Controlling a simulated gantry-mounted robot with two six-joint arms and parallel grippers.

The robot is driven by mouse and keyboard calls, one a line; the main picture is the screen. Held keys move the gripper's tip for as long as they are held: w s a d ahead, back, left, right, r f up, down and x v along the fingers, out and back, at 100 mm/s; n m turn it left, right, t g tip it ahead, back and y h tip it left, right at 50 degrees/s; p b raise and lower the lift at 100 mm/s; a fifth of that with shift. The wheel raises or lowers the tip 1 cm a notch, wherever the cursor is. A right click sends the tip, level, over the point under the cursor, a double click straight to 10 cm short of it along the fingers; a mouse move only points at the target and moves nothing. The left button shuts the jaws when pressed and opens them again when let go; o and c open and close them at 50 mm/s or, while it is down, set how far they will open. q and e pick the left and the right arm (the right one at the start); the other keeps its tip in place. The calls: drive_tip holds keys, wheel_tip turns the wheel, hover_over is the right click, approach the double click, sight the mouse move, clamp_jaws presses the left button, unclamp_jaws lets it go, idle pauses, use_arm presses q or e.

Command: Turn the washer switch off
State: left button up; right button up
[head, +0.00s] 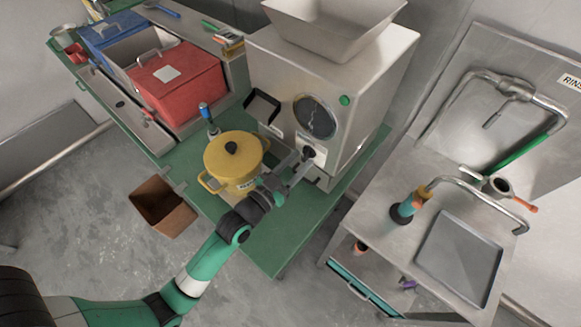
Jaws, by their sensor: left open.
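The steel grinder machine (375,80) stands on the green table. Its front has a round dark dial (316,117), a small green button (345,100) and a black knob (309,152) low down. No part is legibly marked as the washer switch, so I cannot tell which one it is. My left gripper (300,172) is open and empty, just below the black knob, beside the yellow pot (226,160). I cannot tell whether its fingers touch the knob. My right gripper is not in view.
A red lidded bin (185,88) and a blue one (108,32) stand at the back left. A brown box (160,208) is on the floor. At right, a steel rinse station has a curved pipe (470,184) and a tray (459,259). The green table's front corner (285,235) is bare.

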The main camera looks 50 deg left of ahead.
use_arm(q)
drive_tip(key=s+d, duration=0.2)
drive_tip(key=s, duration=0.9)
